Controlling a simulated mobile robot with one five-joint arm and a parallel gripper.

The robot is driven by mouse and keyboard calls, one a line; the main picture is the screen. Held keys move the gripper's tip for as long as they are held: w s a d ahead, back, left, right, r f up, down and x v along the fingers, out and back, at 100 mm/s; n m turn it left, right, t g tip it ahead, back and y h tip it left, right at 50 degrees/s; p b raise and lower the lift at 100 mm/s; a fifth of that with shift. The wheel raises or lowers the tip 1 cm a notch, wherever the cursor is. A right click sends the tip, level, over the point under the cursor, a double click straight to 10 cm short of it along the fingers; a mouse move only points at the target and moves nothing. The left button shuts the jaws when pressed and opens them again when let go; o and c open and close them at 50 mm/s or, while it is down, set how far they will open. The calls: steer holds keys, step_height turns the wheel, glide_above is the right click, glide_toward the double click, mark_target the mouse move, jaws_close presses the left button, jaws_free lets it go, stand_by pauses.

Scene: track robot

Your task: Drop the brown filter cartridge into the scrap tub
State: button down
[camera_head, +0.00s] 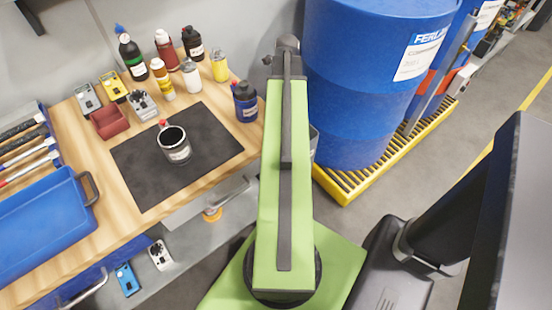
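I cannot make out a brown filter cartridge in this view. No container can be surely named as the scrap tub. A blue tub (42,222) with a dark handle sits on the left of the wooden bench. A black open-topped cup with a white label (175,146) stands on a dark mat (216,128). My green arm reaches away up the middle of the view. My gripper is not visible, so what it may hold is hidden. A grey edge (314,141) shows just right of the arm, mostly hidden behind it.
Several bottles (132,56) and a dark blue bottle (245,101) stand along the back of the bench (130,220). A red bin (109,122) and small devices sit left of them. Blue drums (365,80) stand on a yellow pallet (362,181) at right.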

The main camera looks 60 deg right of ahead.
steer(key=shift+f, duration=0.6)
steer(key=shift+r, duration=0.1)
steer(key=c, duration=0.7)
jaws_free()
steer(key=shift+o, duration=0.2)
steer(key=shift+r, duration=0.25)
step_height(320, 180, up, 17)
steer(key=p, duration=1.7)
